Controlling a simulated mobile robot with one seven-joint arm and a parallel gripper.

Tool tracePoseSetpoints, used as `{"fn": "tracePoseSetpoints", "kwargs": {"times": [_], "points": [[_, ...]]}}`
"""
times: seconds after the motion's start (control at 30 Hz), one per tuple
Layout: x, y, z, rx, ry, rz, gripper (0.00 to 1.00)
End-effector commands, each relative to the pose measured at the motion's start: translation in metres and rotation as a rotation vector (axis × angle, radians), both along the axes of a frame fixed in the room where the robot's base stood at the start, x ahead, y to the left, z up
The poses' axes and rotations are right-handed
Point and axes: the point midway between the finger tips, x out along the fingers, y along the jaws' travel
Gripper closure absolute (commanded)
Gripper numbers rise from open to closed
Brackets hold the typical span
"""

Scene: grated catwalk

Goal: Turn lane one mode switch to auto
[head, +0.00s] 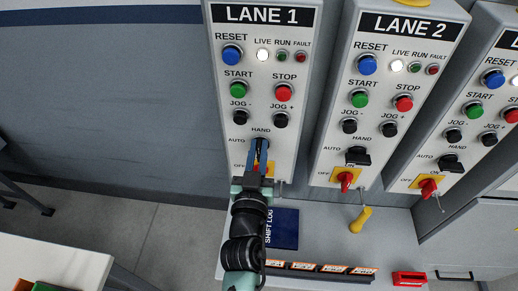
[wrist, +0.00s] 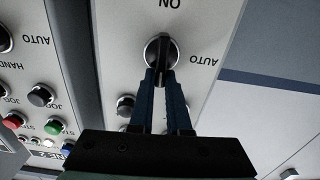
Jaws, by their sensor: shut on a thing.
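The lane one panel (head: 262,50) has a LANE 1 sign and several round buttons. Its mode switch shows in the wrist view as a round black knob (wrist: 161,50) with a raised bar, between an ON label above and an AUTO label at right. My gripper (wrist: 163,78) is shut on the bar from both sides; the bar lies roughly along the fingers. In the head view my gripper (head: 260,148) reaches up to the panel below the HAND label and hides most of the switch. The fingers also partly cover the yellow plate of the ON/OFF switch.
The lane two panel (head: 391,85) stands close on the right, with its black mode switch (head: 357,156) and red switch (head: 346,180). A blue shift log (head: 284,230) and a yellow-handled tool (head: 360,219) are on the ledge below. The space left of the panel is open.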

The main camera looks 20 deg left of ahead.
Motion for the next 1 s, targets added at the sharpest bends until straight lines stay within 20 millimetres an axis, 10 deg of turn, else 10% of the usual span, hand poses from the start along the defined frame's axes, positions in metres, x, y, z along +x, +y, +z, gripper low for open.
{"fn": "tracePoseSetpoints", "kwargs": {"times": [1.0], "points": [[-0.005,0.016,-0.010,-0.853,-0.244,0.000,1.00]]}}
